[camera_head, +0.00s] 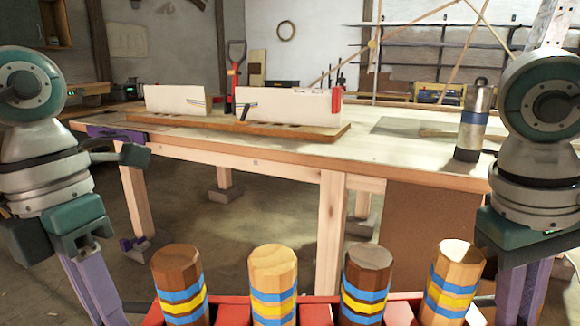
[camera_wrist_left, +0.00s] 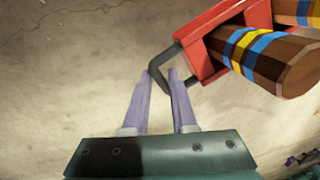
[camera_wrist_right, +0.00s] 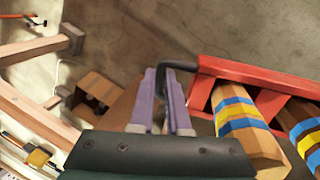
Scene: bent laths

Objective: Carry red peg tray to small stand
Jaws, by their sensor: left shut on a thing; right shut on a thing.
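The red peg tray (camera_head: 235,312) is at the bottom of the head view, its lower part cut off. Several wooden pegs with blue and yellow bands stand in it, among them a dark peg (camera_head: 180,285) and a light peg (camera_head: 273,285). My left gripper (camera_wrist_left: 160,75) is shut on the dark handle (camera_wrist_left: 163,58) at one end of the tray (camera_wrist_left: 205,45). My right gripper (camera_wrist_right: 163,72) is shut on the handle at the other end of the tray (camera_wrist_right: 255,75). In the head view the fingertips are out of frame. I cannot identify a small stand.
A long wooden workbench (camera_head: 275,150) stands ahead, with white boards (camera_head: 280,103) on a brown plank and a metal flask (camera_head: 473,122) at its right. A purple clamp (camera_head: 115,134) is on its left edge. Concrete floor (camera_head: 250,215) lies between me and the bench.

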